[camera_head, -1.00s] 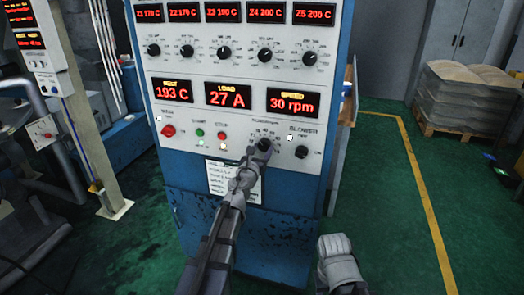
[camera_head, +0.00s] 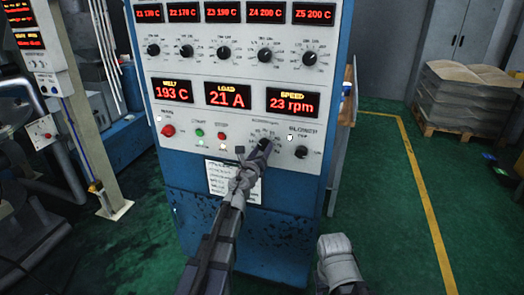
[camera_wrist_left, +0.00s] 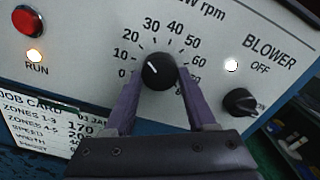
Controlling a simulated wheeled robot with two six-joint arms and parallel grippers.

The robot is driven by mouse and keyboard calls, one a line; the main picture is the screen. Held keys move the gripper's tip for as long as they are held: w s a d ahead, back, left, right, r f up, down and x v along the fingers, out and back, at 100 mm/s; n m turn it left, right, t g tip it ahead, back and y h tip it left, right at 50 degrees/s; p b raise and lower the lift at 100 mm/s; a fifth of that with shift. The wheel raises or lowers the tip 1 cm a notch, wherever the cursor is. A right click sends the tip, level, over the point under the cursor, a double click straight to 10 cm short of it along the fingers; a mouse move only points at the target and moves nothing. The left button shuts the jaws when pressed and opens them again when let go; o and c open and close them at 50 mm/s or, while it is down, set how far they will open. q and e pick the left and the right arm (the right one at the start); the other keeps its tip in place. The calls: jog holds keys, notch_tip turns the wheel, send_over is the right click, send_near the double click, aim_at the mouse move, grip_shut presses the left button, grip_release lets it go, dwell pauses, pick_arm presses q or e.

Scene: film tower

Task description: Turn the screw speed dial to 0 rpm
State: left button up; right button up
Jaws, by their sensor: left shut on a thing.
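The screw speed dial is a round black knob (camera_wrist_left: 158,71) with a white pointer mark, on the white control panel. In the wrist view its mark points up and left, toward the 10 to 20 part of the rpm scale. My left gripper (camera_head: 262,148) is shut on the knob, with one purple-grey finger on each side in the wrist view (camera_wrist_left: 160,88). In the head view the gripper partly hides the knob. The speed display (camera_head: 292,102) reads 23 rpm. My right gripper is not in view; only a grey part of that arm shows at the bottom.
The blower knob (camera_head: 301,152) sits close to the right of the dial. A red button (camera_head: 168,131) and lamps are to the left. A paper card (camera_head: 232,180) hangs below. Zone knobs line the panel above.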

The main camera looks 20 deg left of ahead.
pick_arm(q)
jog(key=n, duration=1.2)
jog(key=shift+r+n, duration=0.1)
jog(key=shift+n, duration=0.2)
dwell(0.3)
jog(key=o, duration=1.4)
jog(key=shift+c, duration=0.2)
jog(key=s, duration=0.7)
jog(key=shift+s, duration=0.4)
